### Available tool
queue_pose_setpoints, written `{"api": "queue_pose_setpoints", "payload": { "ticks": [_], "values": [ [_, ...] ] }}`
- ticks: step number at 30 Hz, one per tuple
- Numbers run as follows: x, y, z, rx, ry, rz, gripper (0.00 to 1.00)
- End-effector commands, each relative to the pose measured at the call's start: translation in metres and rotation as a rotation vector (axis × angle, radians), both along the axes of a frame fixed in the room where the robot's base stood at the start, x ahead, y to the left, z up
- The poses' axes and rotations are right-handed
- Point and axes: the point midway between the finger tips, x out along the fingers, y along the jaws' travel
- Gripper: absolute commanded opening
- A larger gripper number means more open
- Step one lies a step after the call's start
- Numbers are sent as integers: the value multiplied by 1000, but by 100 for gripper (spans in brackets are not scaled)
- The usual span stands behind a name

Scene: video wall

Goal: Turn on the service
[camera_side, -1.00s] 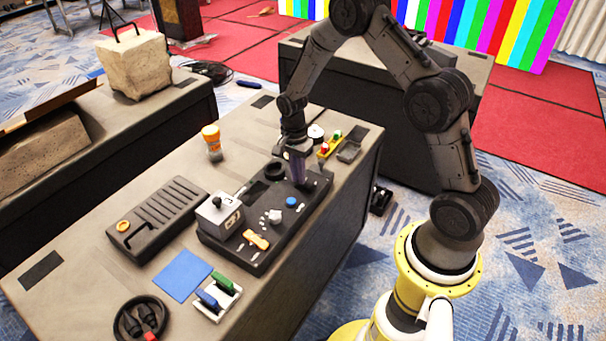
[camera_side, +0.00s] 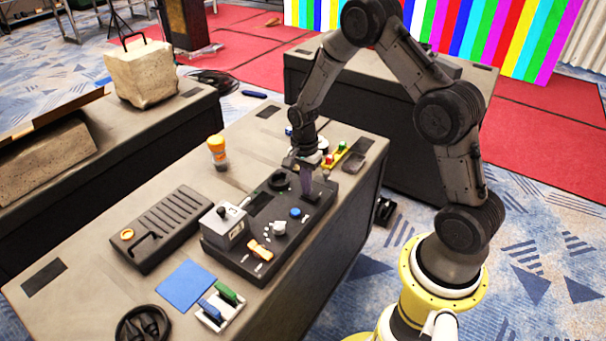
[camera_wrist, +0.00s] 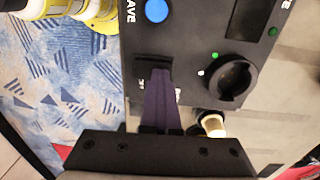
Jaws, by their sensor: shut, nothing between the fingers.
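The black control panel (camera_side: 232,262) lies on the grey case-like table. My gripper (camera_side: 306,194) points down at its far right end, with the dark purple fingers together. In the wrist view the fingers (camera_wrist: 160,100) are shut and empty, over or beside a black switch (camera_wrist: 152,68). They partly cover its white lettering, and I cannot tell whether they touch it. Right of them is a round black knob (camera_wrist: 232,82) with a lit green light (camera_wrist: 214,56). A blue button (camera_wrist: 156,11), by lettering ending "AVE", also shows in the side view (camera_side: 296,212). I cannot read a service label.
An orange-topped bottle (camera_side: 217,150), a black case (camera_side: 160,230) and a yellow tray with coloured pieces (camera_side: 335,157) are nearby.

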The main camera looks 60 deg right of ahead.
Motion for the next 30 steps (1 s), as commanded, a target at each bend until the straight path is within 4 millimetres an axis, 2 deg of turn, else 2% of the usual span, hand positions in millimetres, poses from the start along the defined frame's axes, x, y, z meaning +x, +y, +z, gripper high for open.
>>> {"api": "queue_pose_setpoints", "payload": {
  "ticks": [1, 5, 9, 18, 27, 30],
  "values": [
    [-12, 1, -5, 7, 38, 0, 0],
    [-4, 1, 14, 4, 20, 1, 0],
    [9, 1, 44, -2, -7, 0, 0],
    [19, 2, 108, -1, -11, 0, 0],
    [23, 4, 138, -2, -13, 5, 0],
    [28, 9, 160, -12, -59, 19, 0]
  ]
}}
